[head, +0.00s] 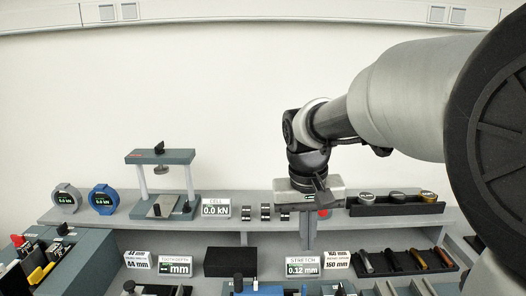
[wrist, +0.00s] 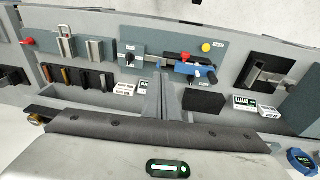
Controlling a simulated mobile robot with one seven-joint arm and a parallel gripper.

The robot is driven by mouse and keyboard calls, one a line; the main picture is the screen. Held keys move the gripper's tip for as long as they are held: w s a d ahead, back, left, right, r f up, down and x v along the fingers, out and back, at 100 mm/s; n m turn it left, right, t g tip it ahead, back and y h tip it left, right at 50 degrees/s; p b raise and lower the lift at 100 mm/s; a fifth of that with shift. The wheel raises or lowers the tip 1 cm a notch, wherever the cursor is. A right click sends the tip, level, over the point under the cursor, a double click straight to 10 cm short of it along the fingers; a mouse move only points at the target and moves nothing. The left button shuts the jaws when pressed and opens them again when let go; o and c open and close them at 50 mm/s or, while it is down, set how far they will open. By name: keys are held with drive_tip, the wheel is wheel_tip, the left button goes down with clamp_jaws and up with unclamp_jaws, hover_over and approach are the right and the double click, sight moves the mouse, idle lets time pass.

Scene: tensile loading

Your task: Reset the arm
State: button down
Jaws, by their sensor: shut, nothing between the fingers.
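My arm reaches in from the right in the head view and bends down over the back shelf. My gripper (head: 308,245) hangs there with its pale body level and its grey fingers pointing down, close together. In the wrist view my gripper (wrist: 163,76) shows its fingers side by side in the middle, shut with nothing between them. The wide pale gripper body with its dark edge fills the bottom of that view. The fingers appear to overlap the shelf's front edge in the head view; whether they touch anything is unclear.
A test frame (head: 160,183) stands left on the grey shelf (head: 275,226), near blue (head: 103,199) and grey (head: 66,199) round gauges. A tray of discs (head: 395,208) is at right. Below are a black block (head: 230,262), display cards and a rod rack (head: 406,262). The air above is clear.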

drive_tip(key=s+d+r+t, duration=0.2)
drive_tip(key=s, duration=0.6)
drive_tip(key=s+d+r+t+y+p, duration=0.1)
drive_tip(key=s+d+r+t, duration=0.1)
drive_tip(key=s, duration=0.6)
drive_tip(key=shift+s+d, duration=0.15)
drive_tip(key=shift+s, duration=0.05)
